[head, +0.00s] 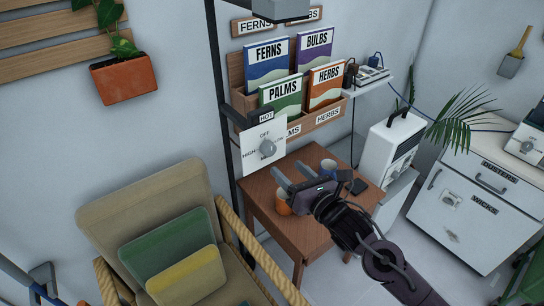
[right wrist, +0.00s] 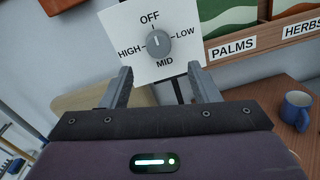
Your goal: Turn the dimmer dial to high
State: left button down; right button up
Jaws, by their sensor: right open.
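The dimmer dial (head: 267,147) is a grey round knob on a white square plate (head: 249,158). In the right wrist view the dial (right wrist: 158,43) sits among the words OFF at top, LOW at right, MID at bottom and HIGH at left. A pale mark on its face appears to point up toward OFF. My right gripper (head: 291,172) is open and empty, below and to the right of the dial in the head view. In the right wrist view its fingertips (right wrist: 161,70) are spread just below the dial, with no visible contact. My left gripper is not in view.
A wooden table (head: 262,190) with an orange cup (head: 283,207) and a blue mug (head: 328,167) stands below the plate. A rack of seed packets (head: 267,62) hangs above. A cushioned armchair (head: 150,200) stands at left. A dark post (head: 222,110) runs beside the plate.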

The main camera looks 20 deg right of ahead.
aim_at(271, 151)
jog(key=x, duration=0.2)
jog(key=p+x, duration=0.1)
jog(key=x, duration=0.1)
jog(key=r+p+x, duration=0.1)
jog(key=x, duration=0.1)
jog(key=shift+w+a, duration=0.1)
jog(key=shift+w, duration=0.3)
jog(key=shift+w+a+f, duration=0.15)
jog(key=shift+w+f, duration=0.05)
jog(key=shift+w, duration=0.25)
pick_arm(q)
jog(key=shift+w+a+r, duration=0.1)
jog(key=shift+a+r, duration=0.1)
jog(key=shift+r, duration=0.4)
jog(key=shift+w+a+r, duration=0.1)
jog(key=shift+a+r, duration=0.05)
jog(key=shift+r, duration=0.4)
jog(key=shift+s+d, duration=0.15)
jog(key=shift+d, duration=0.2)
pick_arm(e)
jog(key=c, duration=1)
